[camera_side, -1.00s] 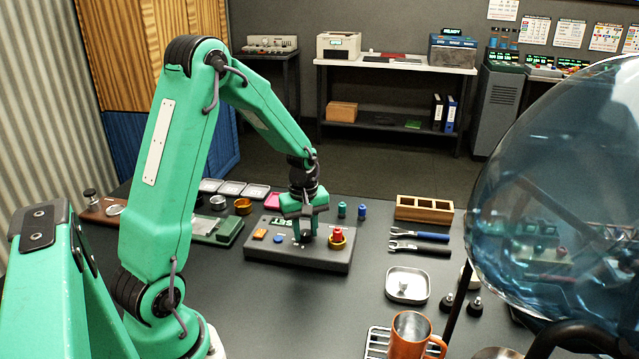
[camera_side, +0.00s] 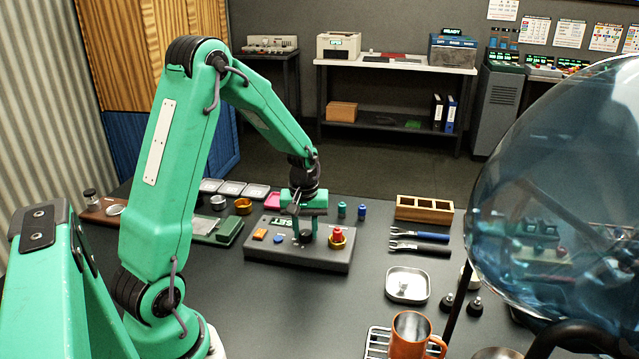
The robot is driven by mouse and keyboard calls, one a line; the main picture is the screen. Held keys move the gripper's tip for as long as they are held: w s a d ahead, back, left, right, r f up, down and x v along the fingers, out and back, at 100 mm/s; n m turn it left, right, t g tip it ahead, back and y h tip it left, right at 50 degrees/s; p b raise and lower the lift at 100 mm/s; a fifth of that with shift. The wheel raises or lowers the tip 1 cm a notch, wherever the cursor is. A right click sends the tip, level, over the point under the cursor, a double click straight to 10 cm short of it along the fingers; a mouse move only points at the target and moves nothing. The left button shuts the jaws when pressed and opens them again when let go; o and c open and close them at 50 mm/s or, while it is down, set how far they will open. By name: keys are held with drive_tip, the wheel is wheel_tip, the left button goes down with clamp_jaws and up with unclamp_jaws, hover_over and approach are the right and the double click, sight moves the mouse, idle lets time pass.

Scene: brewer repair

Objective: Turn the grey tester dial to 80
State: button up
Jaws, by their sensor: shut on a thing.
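The dark grey tester box (camera_side: 297,259) stands on the black bench, with an orange button (camera_side: 260,235), a blue button (camera_side: 279,240) and a red knob in a yellow ring (camera_side: 337,238) on its top. My gripper (camera_side: 305,236) points straight down over the middle of the box, its fingers at the top face, left of the red knob. It is shut on the grey dial, which the fingers hide. A small display on the box is partly covered by the gripper, and I cannot read the dial's setting.
Blue and black pliers (camera_side: 420,236) and a wooden tray (camera_side: 424,208) lie to the right. Two small bottles (camera_side: 361,211) stand just behind the box. A metal dish (camera_side: 407,286), an orange mug (camera_side: 411,335) and a large glass globe (camera_side: 560,190) are at the right front.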

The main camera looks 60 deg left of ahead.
sight(305, 232)
drive_tip(key=m, duration=0.5)
drive_tip(key=shift+s+a+m, duration=0.15)
drive_tip(key=shift+m, duration=0.15)
drive_tip(key=m, duration=0.5)
drive_tip(key=shift+f+m+g, duration=0.1)
drive_tip(key=shift+m+g, duration=0.2)
drive_tip(key=shift+m, duration=0.1)
drive_tip(key=o, duration=1)
drive_tip(key=shift+w+r, duration=0.2)
drive_tip(key=shift+r, duration=3.8)
